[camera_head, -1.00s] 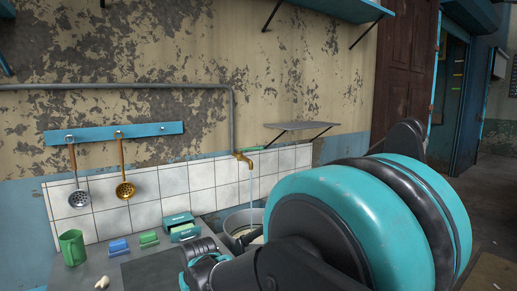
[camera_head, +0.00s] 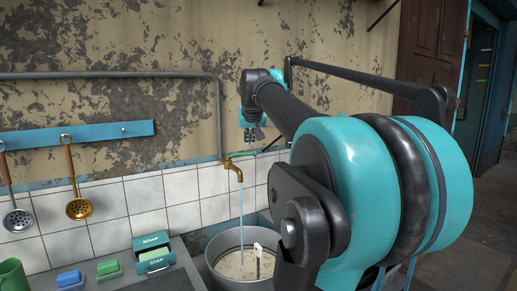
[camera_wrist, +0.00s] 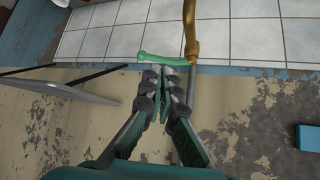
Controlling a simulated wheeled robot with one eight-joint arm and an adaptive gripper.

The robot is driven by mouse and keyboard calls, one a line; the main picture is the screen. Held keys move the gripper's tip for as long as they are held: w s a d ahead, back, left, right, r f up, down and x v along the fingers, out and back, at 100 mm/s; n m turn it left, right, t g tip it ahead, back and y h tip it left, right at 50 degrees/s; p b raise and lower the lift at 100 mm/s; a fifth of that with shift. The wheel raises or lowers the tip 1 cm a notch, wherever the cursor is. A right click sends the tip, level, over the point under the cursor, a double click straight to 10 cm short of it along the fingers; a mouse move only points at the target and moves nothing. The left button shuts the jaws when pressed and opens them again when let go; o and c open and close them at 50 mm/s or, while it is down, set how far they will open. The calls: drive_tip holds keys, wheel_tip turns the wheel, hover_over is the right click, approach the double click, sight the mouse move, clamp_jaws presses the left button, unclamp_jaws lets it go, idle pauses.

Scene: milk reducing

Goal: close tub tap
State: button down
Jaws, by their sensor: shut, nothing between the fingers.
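The brass tap (camera_head: 232,164) sticks out from the wall pipe, and a thin stream of water (camera_head: 241,212) runs from it into a metal tub (camera_head: 215,272). Its green handle (camera_head: 244,154) points sideways to the right; in the wrist view the handle (camera_wrist: 155,59) lies across the picture beside the brass spout (camera_wrist: 190,35). My gripper (camera_head: 253,141) is above the tap, pointing down. In the wrist view my gripper (camera_wrist: 163,76) is shut and empty, its fingertips right by the handle. I cannot tell whether they touch it.
The wall pipe (camera_head: 110,76) runs to the tap along the wall. A shelf (camera_wrist: 75,85) is close to the gripper in the wrist view. A soap box (camera_head: 152,250) and sponges (camera_head: 108,268) sit on the counter.

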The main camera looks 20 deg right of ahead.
approach(241, 155)
wheel_tip(241, 155, down, 4)
drive_tip(key=d, duration=0.3)
drive_tip(key=w, duration=0.3)
drive_tip(key=shift+w+d+f, duration=0.2)
drive_tip(key=shift+w+f, duration=0.15)
drive_tip(key=shift+f, duration=0.05)
drive_tip(key=shift+w+d, duration=0.3)
drive_tip(key=shift+w, duration=0.3)
drive_tip(key=shift+w+d, duration=0.25)
drive_tip(key=shift+w, duration=0.35)
drive_tip(key=shift+w+d, duration=0.3)
drive_tip(key=shift+w, duration=0.3)
